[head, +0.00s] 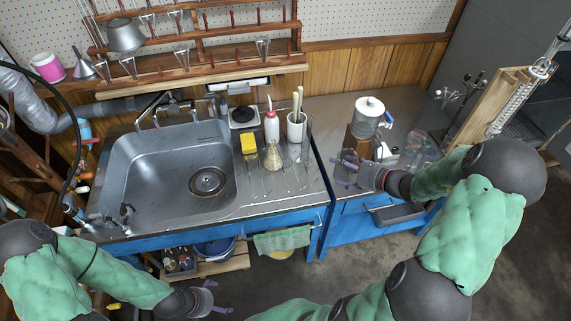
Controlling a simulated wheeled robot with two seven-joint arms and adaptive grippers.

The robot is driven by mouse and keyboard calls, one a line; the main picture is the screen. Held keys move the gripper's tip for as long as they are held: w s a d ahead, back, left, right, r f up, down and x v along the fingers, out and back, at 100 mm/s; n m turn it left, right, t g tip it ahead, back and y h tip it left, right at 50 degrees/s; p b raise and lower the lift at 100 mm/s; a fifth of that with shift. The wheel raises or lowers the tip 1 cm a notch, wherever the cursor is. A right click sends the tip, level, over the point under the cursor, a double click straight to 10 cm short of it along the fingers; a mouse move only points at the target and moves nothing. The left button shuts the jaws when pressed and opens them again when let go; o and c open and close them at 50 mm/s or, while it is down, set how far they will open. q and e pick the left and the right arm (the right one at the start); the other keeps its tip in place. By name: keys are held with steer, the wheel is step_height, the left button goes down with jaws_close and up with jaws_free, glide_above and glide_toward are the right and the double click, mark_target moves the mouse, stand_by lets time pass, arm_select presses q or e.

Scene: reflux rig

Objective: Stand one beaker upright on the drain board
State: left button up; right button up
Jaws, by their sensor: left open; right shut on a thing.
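The drain board (290,182) is the ridged steel area right of the sink. My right gripper (344,172) is shut on a clear thing, seemingly a glass beaker, just right of the drain board's right edge. Its fingers are spread around it, and its outline and tilt are hard to make out. Other clear glassware (416,150), perhaps beakers, stands on the right bench behind my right wrist. My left gripper (222,298) is open and empty, low in front of the blue cabinet.
The steel sink (150,185) is left of the drain board. A yellow sponge (248,143), a conical flask or brush-like item (272,158), a red-and-white bottle (271,127) and a white brush cup (296,128) occupy its back. The front has free room.

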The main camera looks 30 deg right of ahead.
steer(key=w+a+f+b, duration=0.2)
steer(key=w+f, duration=0.1)
steer(key=w+a+f+b, duration=0.2)
steer(key=w+f, duration=0.1)
steer(key=w, duration=0.1)
steer(key=w+a+f+b, duration=0.2)
steer(key=w+a+f, duration=0.1)
steer(key=shift+w+f, duration=0.1)
steer(key=shift+w, duration=0.05)
steer(key=shift+w+a+f+b, duration=0.15)
steer(key=shift+f+b, duration=0.85)
steer(key=shift+f, duration=0.7)
steer(key=shift+f, duration=0.15)
steer(key=o, duration=1.1)
steer(key=shift+c, duration=0.2)
